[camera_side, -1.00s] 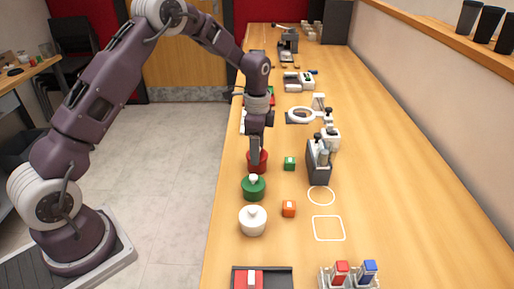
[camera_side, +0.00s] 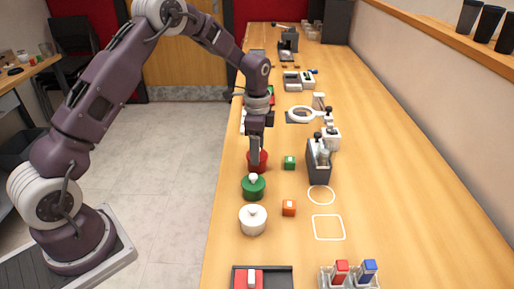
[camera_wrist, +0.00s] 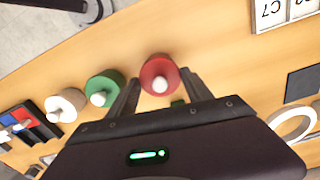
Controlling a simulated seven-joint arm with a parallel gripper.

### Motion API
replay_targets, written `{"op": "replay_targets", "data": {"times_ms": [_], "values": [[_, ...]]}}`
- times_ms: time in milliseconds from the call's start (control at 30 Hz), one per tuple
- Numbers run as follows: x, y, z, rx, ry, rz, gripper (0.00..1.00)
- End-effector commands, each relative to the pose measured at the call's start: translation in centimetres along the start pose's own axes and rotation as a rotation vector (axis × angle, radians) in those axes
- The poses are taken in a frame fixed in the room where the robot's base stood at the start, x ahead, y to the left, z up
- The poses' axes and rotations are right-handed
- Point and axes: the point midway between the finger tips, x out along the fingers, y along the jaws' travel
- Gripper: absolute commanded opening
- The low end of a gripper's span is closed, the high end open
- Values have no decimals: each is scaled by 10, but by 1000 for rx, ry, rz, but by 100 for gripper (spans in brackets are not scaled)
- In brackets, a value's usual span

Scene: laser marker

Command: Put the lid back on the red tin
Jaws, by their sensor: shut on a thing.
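The red tin (camera_side: 258,168) stands on the bench behind the green tin in the side view. My gripper (camera_side: 255,157) points down over it, with its fingers at the tin's top. In the wrist view the round red lid (camera_wrist: 153,67) with its pale knob sits between the fingertips of my gripper (camera_wrist: 160,76), which is shut on its sides. The lid hides the tin below in that view. I cannot tell whether the lid is seated flat on the tin.
A green lidded tin (camera_side: 253,188) and a white lidded tin (camera_side: 252,221) stand nearer the camera. The bench's far right is clear.

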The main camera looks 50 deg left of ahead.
Motion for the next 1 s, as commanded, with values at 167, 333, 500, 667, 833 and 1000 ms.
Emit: {"op": "replay_targets", "data": {"times_ms": [167,333,500,667,833,1000], "values": [[0,0,0,0,0,0,20],[0,0,0,0,0,0,60],[0,0,0,0,0,0,84],[0,0,0,0,0,0,84],[0,0,0,0,0,0,100],[0,0,0,0,0,0,100]]}}
